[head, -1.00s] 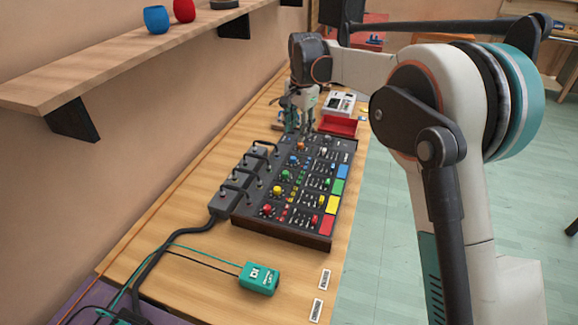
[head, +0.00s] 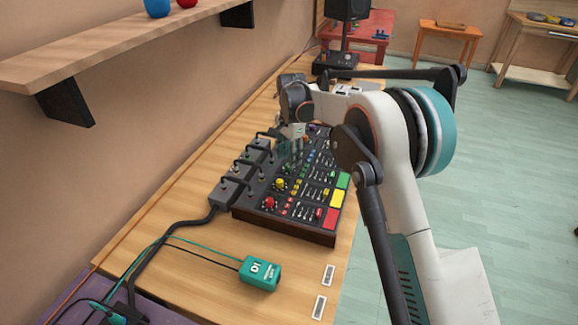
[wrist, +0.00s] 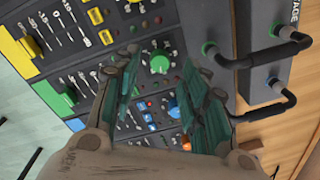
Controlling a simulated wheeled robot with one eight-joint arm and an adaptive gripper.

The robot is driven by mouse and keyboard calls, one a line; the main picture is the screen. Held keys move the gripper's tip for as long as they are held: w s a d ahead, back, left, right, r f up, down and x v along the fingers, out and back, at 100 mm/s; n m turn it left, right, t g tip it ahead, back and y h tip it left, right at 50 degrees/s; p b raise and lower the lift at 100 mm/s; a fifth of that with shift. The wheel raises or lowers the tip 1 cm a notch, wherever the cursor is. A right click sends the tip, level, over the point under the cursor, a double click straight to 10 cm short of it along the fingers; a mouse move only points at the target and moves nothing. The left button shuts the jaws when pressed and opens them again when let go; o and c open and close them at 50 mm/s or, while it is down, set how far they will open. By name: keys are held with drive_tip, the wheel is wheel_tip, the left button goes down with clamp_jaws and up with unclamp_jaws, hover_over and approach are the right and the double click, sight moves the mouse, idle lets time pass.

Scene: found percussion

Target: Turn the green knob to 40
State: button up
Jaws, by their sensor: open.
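The green knob (wrist: 159,61) shows in the wrist view on the black mixer panel, with a pale pointer mark on it and small scale marks around it. My gripper (wrist: 160,75) is open, its two teal-padded fingers on either side of the knob in that view. I cannot tell how far above the panel the fingertips are, and no contact shows. In the head view my gripper (head: 295,150) hangs over the mixer (head: 285,232) and hides part of its knobs. The setting of the green knob is too small to read.
Black cables and plugs (wrist: 265,60) stand along the mixer's edge close to the fingers. A yellow knob (head: 281,184) and a red knob (head: 269,202) sit nearer on the panel. A teal box (head: 260,273) lies on the table in front. A wooden shelf (head: 130,38) overhangs at left.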

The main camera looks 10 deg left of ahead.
drive_tip(key=shift+f+b, duration=0.4)
drive_tip(key=shift+f, duration=1.3)
clamp_jaws()
drive_tip(key=shift+r+n, duration=0.1)
drive_tip(key=shift+n, duration=0.2)
drive_tip(key=n+p, duration=0.2)
drive_tip(key=n, duration=0.2)
drive_tip(key=shift+n, duration=0.3)
drive_tip(key=n+p, duration=0.1)
drive_tip(key=n, duration=0.4)
drive_tip(key=shift+w+n+p, duration=0.1)
drive_tip(key=shift+n+p, duration=0.2)
drive_tip(key=shift+n, duration=0.1)
